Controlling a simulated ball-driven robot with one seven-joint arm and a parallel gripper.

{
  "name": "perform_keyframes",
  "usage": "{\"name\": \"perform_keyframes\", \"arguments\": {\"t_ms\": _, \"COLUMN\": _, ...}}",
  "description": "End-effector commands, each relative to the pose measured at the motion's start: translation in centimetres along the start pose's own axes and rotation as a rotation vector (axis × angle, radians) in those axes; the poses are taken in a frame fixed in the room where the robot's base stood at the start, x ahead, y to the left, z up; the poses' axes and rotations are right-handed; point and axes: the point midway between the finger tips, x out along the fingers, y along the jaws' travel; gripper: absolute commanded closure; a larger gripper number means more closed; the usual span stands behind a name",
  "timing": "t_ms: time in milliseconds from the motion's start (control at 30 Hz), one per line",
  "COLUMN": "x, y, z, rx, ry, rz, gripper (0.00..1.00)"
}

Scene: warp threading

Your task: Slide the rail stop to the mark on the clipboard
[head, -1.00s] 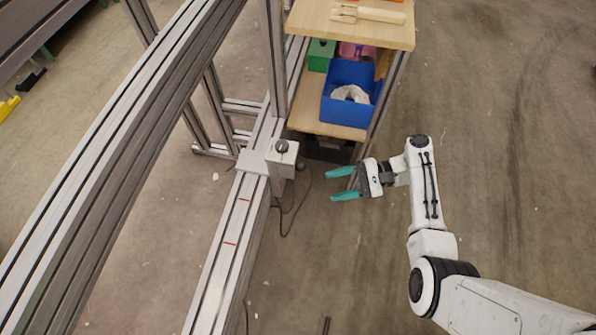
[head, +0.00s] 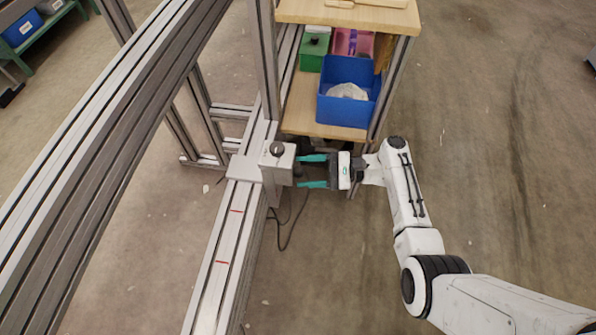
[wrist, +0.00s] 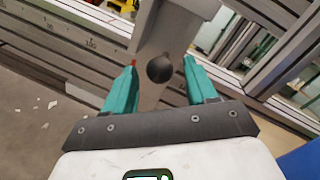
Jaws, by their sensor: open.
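The rail stop (head: 272,172) is a grey metal block with a dark knob on top, seated across the aluminium rail (head: 216,285). In the wrist view the stop (wrist: 172,30) is straight ahead, with a round black knob (wrist: 160,69) facing me. My gripper (head: 302,171) is open and empty at the stop's right side. In the wrist view its teal fingers (wrist: 160,63) are on either side of the black knob, with gaps to it. Two red marks, an upper one (head: 236,211) and a lower one (head: 221,262), cross the rail nearer me. I see no clipboard.
A wooden shelf unit (head: 318,12) stands just beyond the gripper, holding a blue bin (head: 345,107) and a green box (head: 313,50). A large frame beam (head: 95,150) runs along the left. A dark cable (head: 287,235) lies on the floor.

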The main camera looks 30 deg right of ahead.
Motion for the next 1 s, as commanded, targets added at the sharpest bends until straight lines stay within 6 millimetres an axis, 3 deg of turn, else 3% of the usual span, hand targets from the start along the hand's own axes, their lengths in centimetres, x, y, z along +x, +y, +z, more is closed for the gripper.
{"name": "perform_keyframes", "arguments": {"t_ms": 200, "x": 2.2, "y": 0.1, "z": -0.1, "rx": 0.001, "ry": 0.0, "rz": 0.001, "gripper": 0.43}}
{"name": "perform_keyframes", "arguments": {"t_ms": 567, "x": 2.6, "y": 0.0, "z": 0.0, "rx": 0.0, "ry": 0.0, "rz": 0.001, "gripper": 0.43}}
{"name": "perform_keyframes", "arguments": {"t_ms": 1000, "x": 2.6, "y": 0.1, "z": 0.0, "rx": 0.001, "ry": 0.001, "rz": 0.001, "gripper": 0.85}}
